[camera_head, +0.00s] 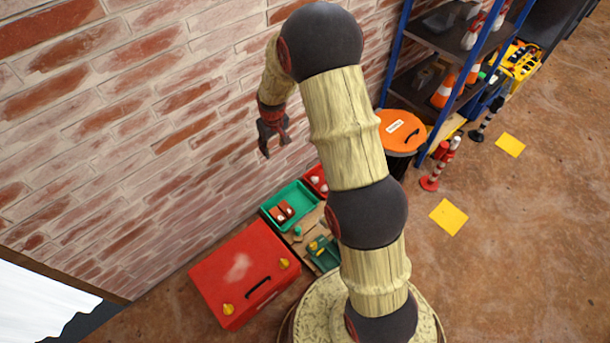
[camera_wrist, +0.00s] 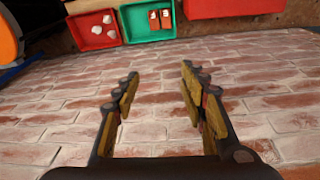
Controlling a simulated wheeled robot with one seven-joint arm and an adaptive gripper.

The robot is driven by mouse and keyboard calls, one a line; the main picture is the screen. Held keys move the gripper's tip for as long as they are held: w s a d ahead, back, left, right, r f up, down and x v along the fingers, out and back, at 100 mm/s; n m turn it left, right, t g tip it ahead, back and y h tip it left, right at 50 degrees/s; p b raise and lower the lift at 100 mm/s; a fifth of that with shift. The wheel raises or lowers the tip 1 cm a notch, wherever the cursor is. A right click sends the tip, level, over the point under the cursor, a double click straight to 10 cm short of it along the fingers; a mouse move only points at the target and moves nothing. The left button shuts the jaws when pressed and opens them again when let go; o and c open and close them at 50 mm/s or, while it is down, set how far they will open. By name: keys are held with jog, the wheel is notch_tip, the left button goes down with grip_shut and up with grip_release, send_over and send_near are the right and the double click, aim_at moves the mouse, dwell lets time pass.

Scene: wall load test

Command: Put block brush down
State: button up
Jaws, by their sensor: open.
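My gripper (camera_head: 273,146) is open and empty beside the brick wall, above the bins on the floor side. In the wrist view its fingers (camera_wrist: 160,85) are spread apart with only brick wall between them. Small red-brown blocks with pale parts (camera_head: 283,211), perhaps block brushes, lie in a green bin (camera_head: 304,194). They also show in the wrist view (camera_wrist: 160,21), inside the green bin (camera_wrist: 128,31), beyond and apart from the fingertips. I cannot tell for certain which one is the block brush.
A red toolbox (camera_head: 240,275) stands left of the green bin, and a red bin with white pieces (camera_head: 318,182) is on its other side. An orange-lidded drum (camera_head: 398,128) and a blue-framed shelf (camera_head: 432,120) stand to the right. Floor beyond the yellow squares is free.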

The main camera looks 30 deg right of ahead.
jog(key=s+a+r+t, duration=0.1)
jog(key=s+a+r, duration=0.1)
jog(key=s+r, duration=0.45)
jog(key=s+a+r, duration=0.1)
jog(key=s+r, duration=0.2)
jog(key=r, duration=0.7)
jog(key=s+a+r+t, duration=0.1)
jog(key=s+a+r, duration=0.1)
jog(key=s+r, duration=0.45)
jog(key=s+a+r, duration=0.1)
jog(key=s+r, duration=0.2)
jog(key=s, duration=0.3)
jog(key=s+a+r+t, duration=0.1)
jog(key=s+r, duration=0.2)
jog(key=s, duration=0.4)
jog(key=s+a+r+m, duration=0.1)
jog(key=s+r, duration=0.1)
jog(key=s, duration=0.4)
jog(key=shift+s+r, duration=0.25)
jog(key=shift+r, duration=0.15)
